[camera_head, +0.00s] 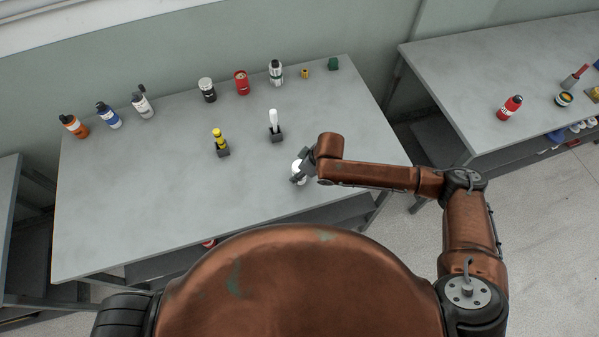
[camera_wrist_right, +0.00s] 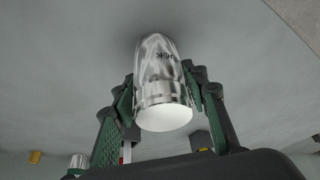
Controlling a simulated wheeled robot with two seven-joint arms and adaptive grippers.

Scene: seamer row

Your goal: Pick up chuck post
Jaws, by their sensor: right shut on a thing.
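The chuck post (camera_wrist_right: 160,75) is a shiny silver cylinder with a rounded end, a white flat end face and dark lettering I can only partly read. My right gripper (camera_wrist_right: 158,92) is shut on it, one green-and-grey finger on each side. In the head view the post (camera_head: 298,166) shows as a small white shape by the right gripper (camera_head: 301,172), over the near right part of the grey table; the gripper partly covers it. I cannot tell whether it touches the table. My left gripper is not in view.
On the table (camera_head: 110,225) stand a white-handled tool in a dark holder (camera_head: 276,135) and a yellow one (camera_head: 219,140). Several bottles and cans line its back, including a red can (camera_head: 241,82). A second table (camera_head: 450,75) is at the right. The table's front left is clear.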

